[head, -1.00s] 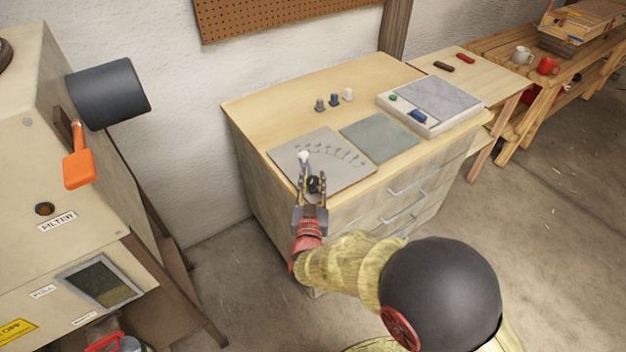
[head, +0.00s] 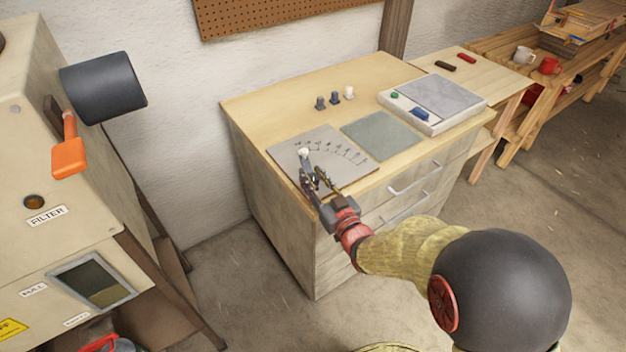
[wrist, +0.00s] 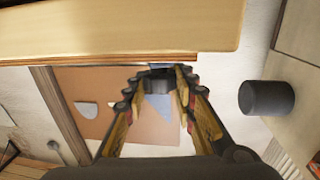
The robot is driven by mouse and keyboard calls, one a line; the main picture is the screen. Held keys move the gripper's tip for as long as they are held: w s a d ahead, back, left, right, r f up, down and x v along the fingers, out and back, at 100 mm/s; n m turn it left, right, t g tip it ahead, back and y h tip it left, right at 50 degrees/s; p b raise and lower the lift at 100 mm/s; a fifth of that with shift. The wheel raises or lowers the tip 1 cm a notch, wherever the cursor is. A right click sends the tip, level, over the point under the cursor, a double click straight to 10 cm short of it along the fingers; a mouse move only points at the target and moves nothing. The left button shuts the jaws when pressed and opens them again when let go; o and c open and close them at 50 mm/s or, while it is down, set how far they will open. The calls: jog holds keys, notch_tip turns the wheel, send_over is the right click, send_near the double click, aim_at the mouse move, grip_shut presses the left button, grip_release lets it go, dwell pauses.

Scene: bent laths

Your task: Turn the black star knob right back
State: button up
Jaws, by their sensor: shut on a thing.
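My gripper (head: 317,174) is at the front left of the bench top, over the grey plate with a fan of marks (head: 347,163). Its fingers are closed around the black star knob (head: 319,182), which is small and mostly hidden by them in the head view. In the wrist view the fingertips (wrist: 156,78) meet on a dark piece (wrist: 155,85); its star shape cannot be made out there. A small white ball (head: 305,152) stands just beyond the fingertips on the plate.
A grey-green mat (head: 382,135) and a white tray-like unit with a blue piece (head: 435,108) lie to the right. A cream machine (head: 30,150) with an orange lever (head: 69,155) is at the left. The bench's left back is clear.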

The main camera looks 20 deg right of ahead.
jog(key=n+g+y, duration=0.1)
jog(key=n+y, duration=0.1)
jog(key=y, duration=0.1)
jog(key=n+g+y+p, duration=0.1)
jog(key=n+g+y, duration=0.1)
jog(key=n+y, duration=0.1)
jog(key=shift+w+d+y, duration=0.1)
jog(key=shift+d+y, duration=0.05)
jog(key=shift+y, duration=0.55)
jog(key=shift+r+n+g+y+p, duration=0.1)
jog(key=shift+n+g+y+p, duration=1.2)
jog(key=shift+n+g+y, duration=1.65)
jog(key=shift+g, duration=0.55)
jog(key=o, duration=1.1)
jog(key=shift+o, duration=0.2)
jog(key=v, duration=1.1)
jog(key=shift+s+d, duration=0.25)
jog(key=shift+d, duration=0.05)
